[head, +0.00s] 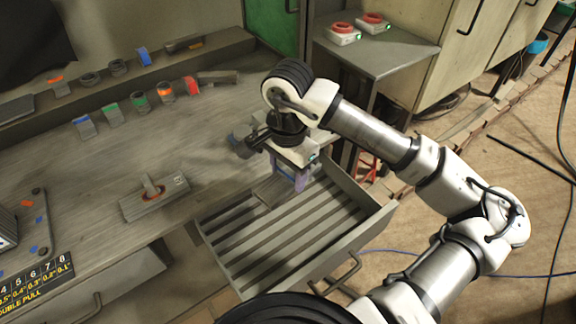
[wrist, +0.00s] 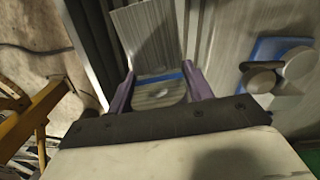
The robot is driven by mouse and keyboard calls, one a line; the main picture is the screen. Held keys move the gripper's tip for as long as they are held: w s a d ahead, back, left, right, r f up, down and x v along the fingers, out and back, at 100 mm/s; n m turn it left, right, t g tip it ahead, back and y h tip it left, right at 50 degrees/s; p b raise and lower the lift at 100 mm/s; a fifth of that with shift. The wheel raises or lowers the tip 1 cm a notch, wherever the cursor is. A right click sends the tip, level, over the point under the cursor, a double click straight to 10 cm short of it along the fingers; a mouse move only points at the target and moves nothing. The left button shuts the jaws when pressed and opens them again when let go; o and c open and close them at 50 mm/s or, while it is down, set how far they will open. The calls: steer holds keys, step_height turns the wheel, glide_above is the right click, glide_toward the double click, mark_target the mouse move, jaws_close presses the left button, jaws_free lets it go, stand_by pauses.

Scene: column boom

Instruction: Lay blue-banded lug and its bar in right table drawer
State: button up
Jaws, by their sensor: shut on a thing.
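The blue-banded lug (wrist: 160,92) is a grey metal piece with a blue stripe, between the purple fingers of my gripper (wrist: 158,88) in the wrist view. Its flat grey bar (wrist: 148,35) extends away beyond the fingers. In the head view my gripper (head: 288,180) points down at the back of the open right table drawer (head: 375,212), shut on the lug. The bar (head: 272,188) shows beside the fingers, over the drawer's back part. The drawer has a ribbed floor. Whether the bar touches the drawer is unclear.
A dark clamp-like fitting (head: 245,146) with a blue base stands on the table (head: 85,180) left of my gripper. Several colour-banded pieces stand along the table's back. The drawer's front floor is clear.

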steer(key=shift+f+b, duration=2.6)
steer(key=shift+f, duration=4.7)
step_height(320, 180, down, 3)
steer(key=b, duration=0.5)
steer(key=shift+f, duration=0.15)
steer(key=o, duration=1.4)
step_height(320, 180, up, 14)
steer(key=shift+f+b, duration=0.1)
steer(key=shift+b, duration=0.7)
steer(key=shift+s, duration=0.15)
